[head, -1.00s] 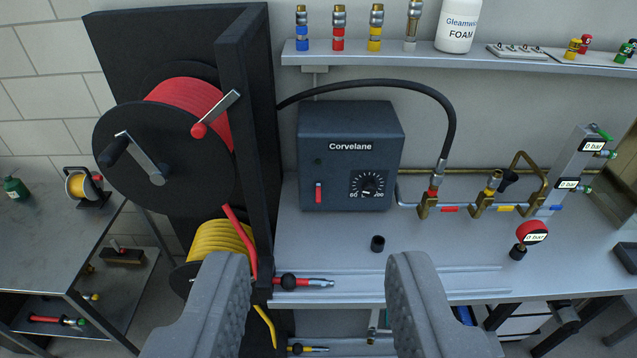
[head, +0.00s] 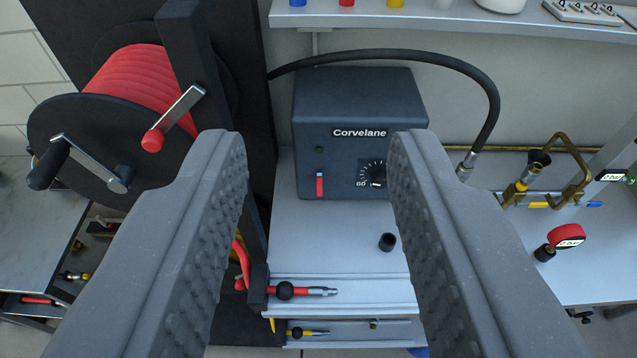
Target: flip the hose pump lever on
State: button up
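The Corvelane pump (head: 355,105) is a dark grey box on the light bench. Its small red lever (head: 320,185) is on the lower left of the front face and hangs downward. A dark, unlit indicator (head: 319,150) sits above the lever, and a round dial (head: 373,174) is to its right, partly covered by my right finger. My gripper (head: 312,150) is open and empty, its two fingers wide apart. In the picture the lever lies between the fingers; the gripper appears nearer the camera and not touching it.
A red hose reel (head: 135,85) on a black frame with a crank stands close on the left. A small black cap (head: 387,242) and a red gauge (head: 566,236) are on the bench. A shelf (head: 420,18) runs above.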

aim_at(319, 191)
jog(key=w+f+m+t+h+b, duration=0.1)
jog(key=w+f+h+b, duration=0.15)
jog(key=w+f, duration=2.05)
jog(key=w+f+t+y, duration=0.1)
jog(key=w+f, duration=0.2)
jog(key=f, duration=0.7)
jog(key=w+f+n+y, duration=0.1)
jog(key=w+f, duration=0.3)
jog(key=f, duration=0.6)
jog(key=w+f+t+y, duration=0.1)
jog(key=w+f, duration=0.2)
jog(key=f, duration=0.7)
jog(key=shift+h, duration=0.25)
jog(key=shift+w+d+r+b, duration=0.1)
jog(key=shift+w+b, duration=0.6)
jog(key=shift+w, duration=2.25)
jog(key=shift+w+r, duration=0.1)
jog(key=shift+w, duration=0.5)
grip_shut()
